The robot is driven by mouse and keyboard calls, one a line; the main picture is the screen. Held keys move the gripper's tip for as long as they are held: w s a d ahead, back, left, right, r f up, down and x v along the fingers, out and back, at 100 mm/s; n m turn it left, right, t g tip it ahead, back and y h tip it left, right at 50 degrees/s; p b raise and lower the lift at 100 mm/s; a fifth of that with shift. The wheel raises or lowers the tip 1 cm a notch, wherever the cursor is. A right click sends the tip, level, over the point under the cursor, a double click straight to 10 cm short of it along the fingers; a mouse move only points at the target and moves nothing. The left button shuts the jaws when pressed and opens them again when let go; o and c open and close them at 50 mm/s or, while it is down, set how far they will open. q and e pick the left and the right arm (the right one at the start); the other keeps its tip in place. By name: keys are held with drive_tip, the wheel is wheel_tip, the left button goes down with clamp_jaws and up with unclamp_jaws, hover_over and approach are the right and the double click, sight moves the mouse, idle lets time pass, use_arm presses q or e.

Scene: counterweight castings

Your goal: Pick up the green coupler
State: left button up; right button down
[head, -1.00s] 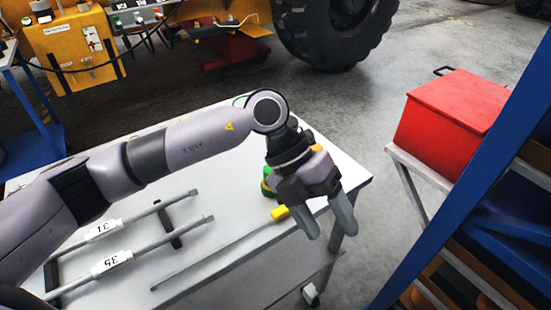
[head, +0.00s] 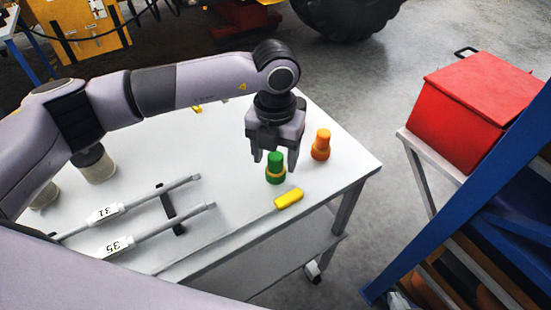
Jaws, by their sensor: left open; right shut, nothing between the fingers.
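The fingertips are level with the coupler's upper part in the picture. I cannot tell whether they touch it. Nothing is held. My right gripper does not show.
An orange coupler (head: 321,145) stands close to the right. Rods labelled 31 (head: 105,213) and 35 (head: 114,246) lie left. A red box (head: 470,105) and blue post (head: 470,190) are at right.

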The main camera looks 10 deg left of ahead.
sight(275, 156)
use_arm(q)
drive_tip(key=shift+f, duration=0.35)
drive_tip(key=c, duration=1.2)
drive_tip(key=shift+o, duration=0.2)
drive_tip(key=shift+r, duration=0.15)
wheel_tip(275, 156, up, 20)
drive_tip(key=b, duration=0.2)
drive_tip(key=shift+s, duration=0.1)
